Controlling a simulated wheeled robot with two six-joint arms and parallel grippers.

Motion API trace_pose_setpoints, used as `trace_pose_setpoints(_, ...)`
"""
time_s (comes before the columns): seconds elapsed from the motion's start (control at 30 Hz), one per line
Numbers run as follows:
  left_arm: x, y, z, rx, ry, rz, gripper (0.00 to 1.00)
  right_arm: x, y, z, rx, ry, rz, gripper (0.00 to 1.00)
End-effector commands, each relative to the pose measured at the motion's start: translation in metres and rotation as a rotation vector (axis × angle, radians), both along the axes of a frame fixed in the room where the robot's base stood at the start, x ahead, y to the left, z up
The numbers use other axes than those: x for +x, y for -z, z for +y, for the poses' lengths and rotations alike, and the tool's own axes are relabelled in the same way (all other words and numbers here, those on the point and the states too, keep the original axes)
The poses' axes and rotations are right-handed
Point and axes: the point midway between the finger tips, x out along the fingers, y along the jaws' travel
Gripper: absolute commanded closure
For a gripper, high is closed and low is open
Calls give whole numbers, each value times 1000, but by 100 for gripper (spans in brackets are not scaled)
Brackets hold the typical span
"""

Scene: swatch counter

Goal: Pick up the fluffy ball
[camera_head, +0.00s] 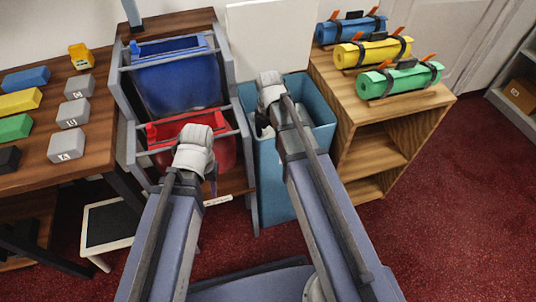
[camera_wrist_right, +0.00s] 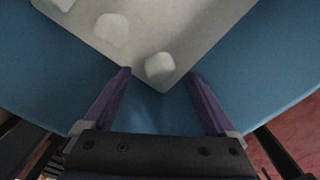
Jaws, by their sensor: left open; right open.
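I cannot make out a clear fluffy ball. In the right wrist view a small whitish rounded lump (camera_wrist_right: 160,68) lies at the near corner of a pale grey board (camera_wrist_right: 185,25); it may be the ball, but its texture is too blurred to tell. It shows between the open fingertips of my right gripper (camera_wrist_right: 160,76), with space on both sides. A similar lump (camera_wrist_right: 112,30) lies farther left. My left gripper (camera_head: 210,182) is open and mostly hidden by its own wrist, in front of the red bin (camera_head: 215,150). In the head view, my right arm's end hides its gripper, over the teal bin (camera_head: 273,185).
A blue bin (camera_head: 180,80) sits above the red one in a grey rack (camera_head: 123,95). A wooden shelf (camera_head: 375,125) with rolled mats (camera_head: 400,80) stands right. A table (camera_head: 95,125) with coloured blocks stands left. Red carpet (camera_head: 430,220) is clear at right.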

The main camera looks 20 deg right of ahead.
Motion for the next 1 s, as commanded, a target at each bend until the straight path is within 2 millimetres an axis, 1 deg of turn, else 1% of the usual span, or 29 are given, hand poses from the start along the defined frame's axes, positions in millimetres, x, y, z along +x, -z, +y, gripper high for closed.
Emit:
trace_pose_setpoints(0.13,0,0,0,0,0,0,53,0,0,0,0,0,0,9)
trace_pose_setpoints(0.27,0,7,0,0,0,0,53,-1,7,1,0,0,0,9)
trace_pose_setpoints(0.63,0,50,0,1,0,0,53,-3,50,4,0,0,0,9)
trace_pose_setpoints(0.73,0,53,0,2,1,-1,53,-3,53,4,0,0,0,9)
trace_pose_setpoints(0.93,0,51,0,2,1,-1,53,-3,51,4,0,0,0,9)
trace_pose_setpoints(0.97,0,51,0,2,1,-1,53,-3,51,4,0,0,0,10)
trace_pose_setpoints(1.0,0,51,0,2,1,-1,53,-3,51,4,0,0,0,15)
